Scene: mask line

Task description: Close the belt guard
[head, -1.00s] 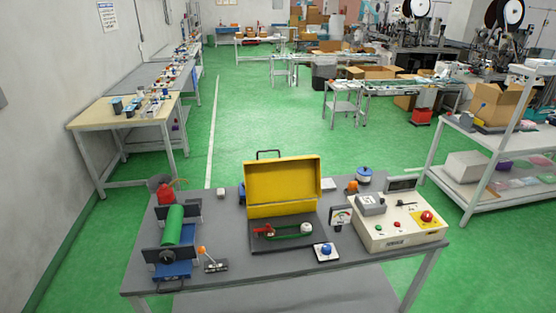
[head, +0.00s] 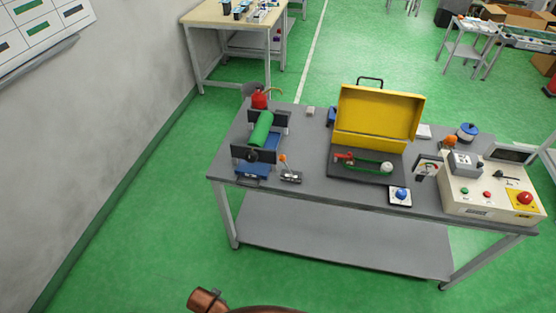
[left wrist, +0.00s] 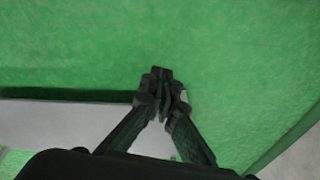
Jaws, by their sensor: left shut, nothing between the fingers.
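The yellow belt guard (head: 376,120) stands open, its lid raised at the back of a dark base plate (head: 350,171) on the grey table. A black handle (head: 370,80) is on the lid's top edge. A green belt (head: 365,164) with a red part (head: 345,157) and a white pulley (head: 387,168) lies uncovered in front of it. My left gripper (left wrist: 163,90) shows only in the left wrist view, fingers together and empty, above green floor, away from the guard. My right gripper is in neither view.
A green roller in a blue stand (head: 262,130) is left of the guard, with a small orange-tipped lever (head: 287,168) between. A blue button box (head: 400,196) is at front right. A control box with a red button (head: 490,190) is at right. A wall is at left.

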